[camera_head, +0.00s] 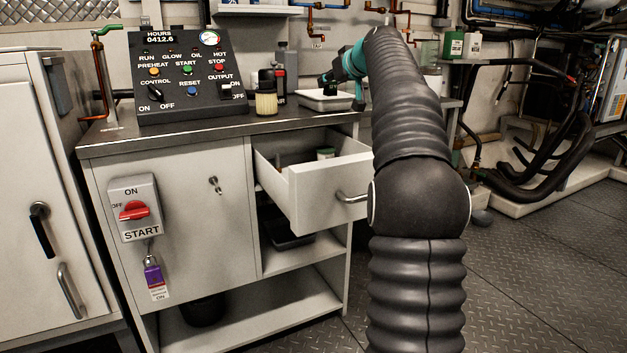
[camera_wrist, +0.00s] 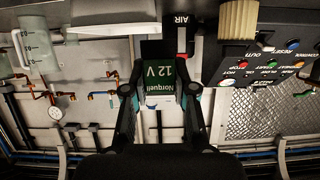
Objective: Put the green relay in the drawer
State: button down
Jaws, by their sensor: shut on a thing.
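The green relay (camera_wrist: 165,77), lettered "Norquell 12 V", sits between the fingers of my gripper (camera_wrist: 160,92) in the wrist view. The gripper is shut on it. In the head view my gripper (camera_head: 330,82) is above the counter, near a white tray (camera_head: 325,104), behind and above the drawer; I cannot make out the relay clearly there. The drawer (camera_head: 316,200) is pulled open under the counter top, its inside partly visible. A small pale and green item (camera_head: 325,154) is inside it, toward the back right.
A control panel (camera_head: 190,75) stands on the counter (camera_head: 130,136) at left. A pleated yellow filter (camera_head: 266,102) and a dark bottle (camera_head: 280,75) stand left of the tray. A counter edge overhangs the drawer's back. An open shelf (camera_head: 300,262) lies below.

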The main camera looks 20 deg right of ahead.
aim_at(335, 94)
jog(key=f, duration=0.1)
jog(key=d+f, duration=0.1)
jog(key=f+b, duration=0.1)
jog(key=shift+w+d+f, duration=0.3)
jog(key=shift+d+f, duration=0.05)
jog(key=shift+f, duration=0.05)
jog(key=w+f+b, duration=0.1)
jog(key=f, duration=0.3)
jog(key=w+f+b, duration=0.1)
jog(key=f, duration=0.4)
jog(key=w+f+b, duration=0.1)
jog(key=w+f, duration=0.1)
jog(key=f, duration=0.2)
jog(key=shift+a+f, duration=0.1)
jog(key=shift+f, duration=0.1)
jog(key=shift+f+b, duration=0.3)
jog(key=shift+b, duration=0.2)
jog(key=c, duration=0.9)
grip_release()
jog(key=shift+r, duration=0.1)
jog(key=shift+c, duration=0.2)
jog(key=shift+r+p, duration=0.25)
jog(key=shift+p, duration=0.1)
jog(key=v, duration=0.7)
jog(key=shift+s+b, duration=0.25)
jog(key=shift+b, duration=0.2)
